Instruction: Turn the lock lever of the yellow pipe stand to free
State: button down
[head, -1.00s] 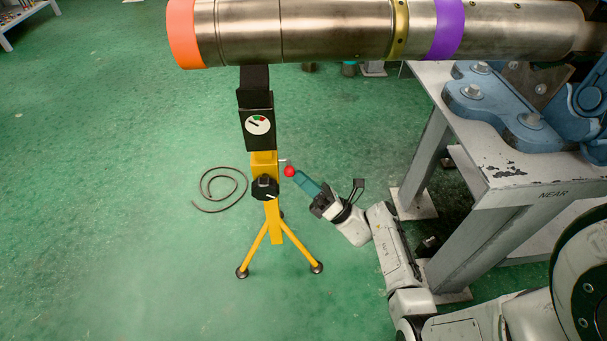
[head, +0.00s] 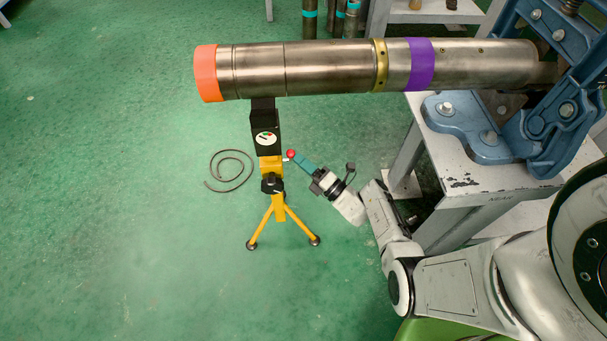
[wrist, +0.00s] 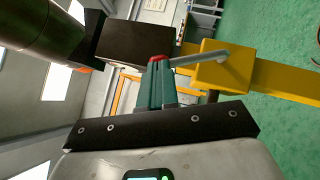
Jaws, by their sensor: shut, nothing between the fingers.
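The yellow pipe stand (head: 278,208) stands upright on its tripod under the pipe's left part. Its lock lever is a grey rod with a red knob (head: 291,154) on the right side of the stand. In the wrist view the lever rod (wrist: 200,60) runs from the yellow block (wrist: 226,65) to my fingertips. My gripper (head: 298,158) is shut with its teal fingers (wrist: 158,75) and holds nothing. The tips are at the knob, which they mostly hide in the wrist view; I cannot tell whether they touch it. A gauge (head: 265,138) is on the stand's black upper part.
The large steel pipe (head: 330,68) with orange, gold and purple bands lies over the stand. The bench (head: 470,190) with a blue vise (head: 485,145) is to the right. A dark coil (head: 232,170) lies left of the stand. The green floor on the left is clear.

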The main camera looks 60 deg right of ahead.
jog(key=shift+w+d+r+m+g+p, duration=0.5)
jog(key=shift+d+m+g+p, duration=0.15)
jog(key=shift+p, duration=0.8)
jog(key=shift+w+d+r+m+g+p, duration=0.45)
jog(key=shift+d+m+g+p, duration=0.25)
jog(key=shift+p, duration=0.7)
